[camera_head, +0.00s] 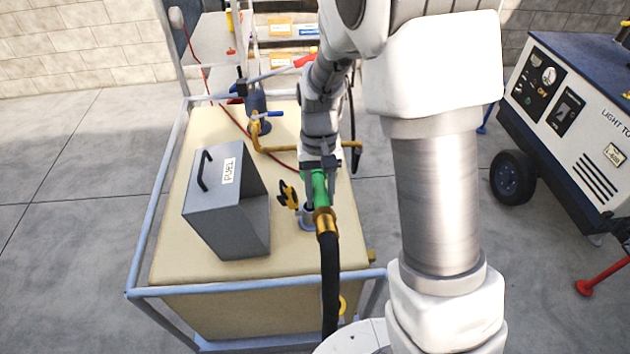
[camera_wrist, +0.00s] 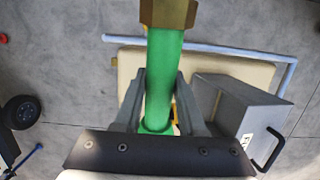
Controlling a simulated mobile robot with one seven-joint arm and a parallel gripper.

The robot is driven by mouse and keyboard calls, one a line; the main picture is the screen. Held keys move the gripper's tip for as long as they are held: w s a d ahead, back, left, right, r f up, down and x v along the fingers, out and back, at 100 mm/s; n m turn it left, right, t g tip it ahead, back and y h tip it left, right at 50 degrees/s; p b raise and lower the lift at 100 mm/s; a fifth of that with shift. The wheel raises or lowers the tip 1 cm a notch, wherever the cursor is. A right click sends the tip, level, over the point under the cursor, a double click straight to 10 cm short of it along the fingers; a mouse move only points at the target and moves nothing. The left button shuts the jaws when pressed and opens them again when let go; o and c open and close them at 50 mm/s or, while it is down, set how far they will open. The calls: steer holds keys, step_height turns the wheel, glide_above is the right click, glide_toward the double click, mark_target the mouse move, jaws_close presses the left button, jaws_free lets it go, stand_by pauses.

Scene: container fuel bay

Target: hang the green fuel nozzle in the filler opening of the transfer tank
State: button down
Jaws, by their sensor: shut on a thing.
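The green fuel nozzle (camera_head: 319,188) is in my gripper (camera_head: 318,168), above the right part of the beige transfer tank (camera_head: 290,265). A brass fitting (camera_head: 325,221) joins it to a black hose that hangs down past the tank's front edge. In the wrist view, the green nozzle (camera_wrist: 163,75) runs between the two grey fingers of my gripper (camera_wrist: 161,100). A grey ring-like fitting (camera_head: 306,224) on the tank top, perhaps the filler opening, is partly hidden behind the nozzle and fitting. I cannot tell whether the nozzle's spout is inside it.
A grey FUEL box (camera_head: 222,195) stands open-sided on the tank, left of the nozzle. A yellow-and-black valve (camera_head: 289,196) is close by the nozzle. Brass pipework (camera_head: 262,140) lies behind. A blue rail (camera_head: 250,290) surrounds the tank. A light tower trailer (camera_head: 560,120) stands right.

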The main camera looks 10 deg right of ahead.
steer(key=shift+s+a+r, duration=0.25)
steer(key=shift+a+r, duration=0.15)
steer(key=shift+r, duration=0.15)
steer(key=shift+w+f+b, duration=0.1)
steer(key=shift+f+b, duration=1.8)
steer(key=shift+f, duration=1)
steer(key=shift+f+b, duration=1.25)
steer(key=shift+f, duration=0.1)
step_height(320, 180, down, 5)
steer(key=b, duration=0.3)
steer(key=shift+r, duration=0.15)
steer(key=shift+c, duration=2)
jaws_free()
